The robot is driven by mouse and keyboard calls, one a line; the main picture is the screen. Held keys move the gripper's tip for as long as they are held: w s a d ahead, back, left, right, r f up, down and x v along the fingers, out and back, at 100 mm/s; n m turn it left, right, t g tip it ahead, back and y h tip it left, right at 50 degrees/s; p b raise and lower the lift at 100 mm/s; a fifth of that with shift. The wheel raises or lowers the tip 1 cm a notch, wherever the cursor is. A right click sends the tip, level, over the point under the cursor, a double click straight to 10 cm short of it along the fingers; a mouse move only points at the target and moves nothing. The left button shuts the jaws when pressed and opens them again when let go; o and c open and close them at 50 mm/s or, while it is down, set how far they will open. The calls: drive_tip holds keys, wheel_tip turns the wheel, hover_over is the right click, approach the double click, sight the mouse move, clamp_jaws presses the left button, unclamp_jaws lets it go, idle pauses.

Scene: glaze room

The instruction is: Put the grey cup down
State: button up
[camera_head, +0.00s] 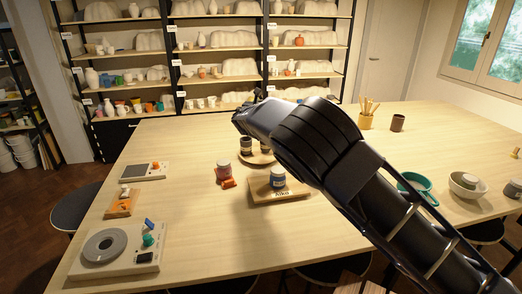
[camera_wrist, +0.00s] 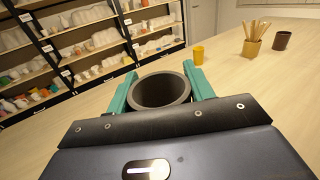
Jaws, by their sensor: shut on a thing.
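The grey cup (camera_wrist: 161,92) is in the wrist view, its round open mouth towards the camera. My gripper (camera_wrist: 160,78) is shut on it, with one teal finger on each side. The cup looks held above the pale wooden table (camera_wrist: 235,80); its base is hidden, so the height is unclear. In the head view my dark arm reaches across the table (camera_head: 190,143) towards its far side, and hides the cup and the fingers.
Beyond the cup stand a yellow cup (camera_wrist: 198,55), a wooden pot of tools (camera_wrist: 255,39) and a dark brown cup (camera_wrist: 282,40). The far left tabletop looks clear.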

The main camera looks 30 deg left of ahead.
wheel_tip(320, 180, down, 19)
drive_tip(key=shift+f, duration=0.15)
idle(0.5)
drive_tip(key=shift+f, duration=0.2)
drive_tip(key=o, duration=0.8)
drive_tip(key=shift+c, duration=0.2)
drive_tip(key=shift+r, duration=0.2)
drive_tip(key=v, duration=1.2)
